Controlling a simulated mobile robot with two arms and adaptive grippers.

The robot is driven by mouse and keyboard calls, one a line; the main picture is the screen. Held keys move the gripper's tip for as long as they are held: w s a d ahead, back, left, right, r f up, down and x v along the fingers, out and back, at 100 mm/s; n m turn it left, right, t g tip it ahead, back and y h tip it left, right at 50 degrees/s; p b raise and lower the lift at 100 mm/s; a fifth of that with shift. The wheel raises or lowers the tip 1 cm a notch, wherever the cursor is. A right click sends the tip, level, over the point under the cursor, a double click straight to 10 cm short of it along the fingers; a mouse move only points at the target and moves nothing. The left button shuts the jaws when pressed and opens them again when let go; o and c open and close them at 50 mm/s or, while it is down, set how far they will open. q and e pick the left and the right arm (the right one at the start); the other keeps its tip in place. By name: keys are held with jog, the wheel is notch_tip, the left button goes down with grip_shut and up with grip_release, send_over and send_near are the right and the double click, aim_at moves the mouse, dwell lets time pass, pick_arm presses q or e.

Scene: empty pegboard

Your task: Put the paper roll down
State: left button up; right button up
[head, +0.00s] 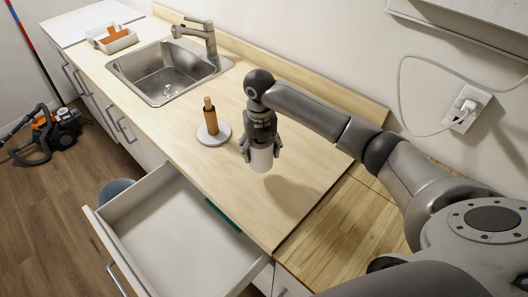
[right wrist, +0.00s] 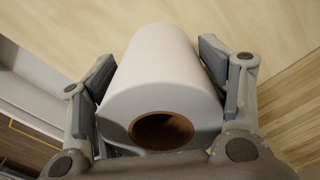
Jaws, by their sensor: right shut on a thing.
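My right gripper (head: 261,154) is shut on the white paper roll (head: 262,160), with a finger on either side of it. The roll is upright and appears to hang a little above the wooden counter (head: 300,165), with a shadow to its lower right. In the right wrist view the roll (right wrist: 160,75) lies between the two fingers, its brown cardboard core facing the camera. My left gripper is not in view.
An open, mostly empty drawer (head: 165,220) juts out below the counter's front edge. A sink with a faucet (head: 205,38) lies beyond the holder. A white caddy (head: 112,40) stands at the far left. The counter around the roll is clear.

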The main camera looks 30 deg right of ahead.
jog(key=f, duration=0.1)
jog(key=d+f, duration=0.1)
jog(key=f, duration=0.1)
jog(key=f+p, duration=0.1)
jog(key=shift+w+d+f, duration=0.2)
jog(key=shift+w+d, duration=0.05)
jog(key=shift+w+f, duration=0.1)
jog(key=shift+f, duration=0.3)
jog(key=o, duration=1.7)
notch_tip(320, 180, up, 11)
jog(key=b, duration=0.3)
jog(key=shift+r, duration=0.55)
